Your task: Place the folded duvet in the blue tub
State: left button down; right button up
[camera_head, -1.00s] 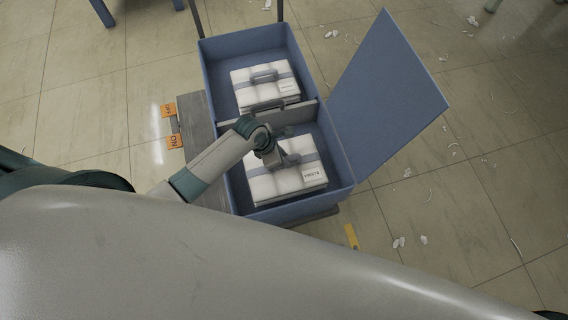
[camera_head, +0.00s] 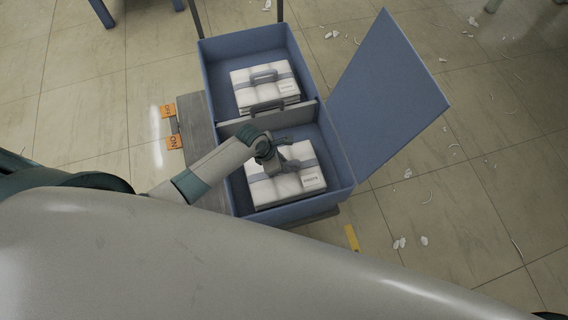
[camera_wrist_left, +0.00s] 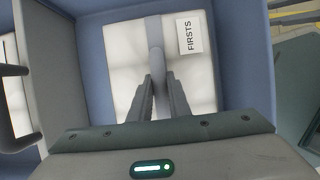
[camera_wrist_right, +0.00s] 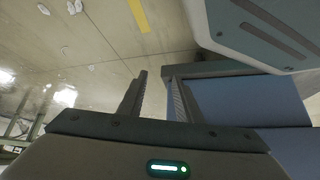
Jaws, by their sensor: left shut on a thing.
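The blue tub (camera_head: 210,66) is open and has two compartments split by a grey divider (camera_head: 240,122). A folded white duvet (camera_head: 262,190) with a grey-blue band and handle is inside the near compartment, within its walls. My left gripper (camera_head: 285,163) is over it, shut on its handle. In the left wrist view the duvet (camera_wrist_left: 125,65) bears a "FIRSTS" label, and the left gripper (camera_wrist_left: 160,78) has the handle between its fingers. I cannot tell whether the duvet touches the tub floor. My right gripper (camera_wrist_right: 157,78) is open and empty, outside the tub.
Another folded white duvet (camera_head: 245,76) with a handle lies in the far compartment. The blue lid (camera_head: 385,100) stands open to the right. Orange tags (camera_head: 168,110) are on the left. White scraps (camera_head: 424,240) litter the tiled floor.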

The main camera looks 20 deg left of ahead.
pick_arm(q)
jog(key=c, duration=1.7)
grip_release()
jog(key=shift+f, duration=0.1)
jog(key=shift+o, duration=0.2)
pick_arm(e)
jog(key=shift+w+r, duration=0.15)
jog(key=shift+w, duration=0.3)
jog(key=shift+w, duration=0.1)
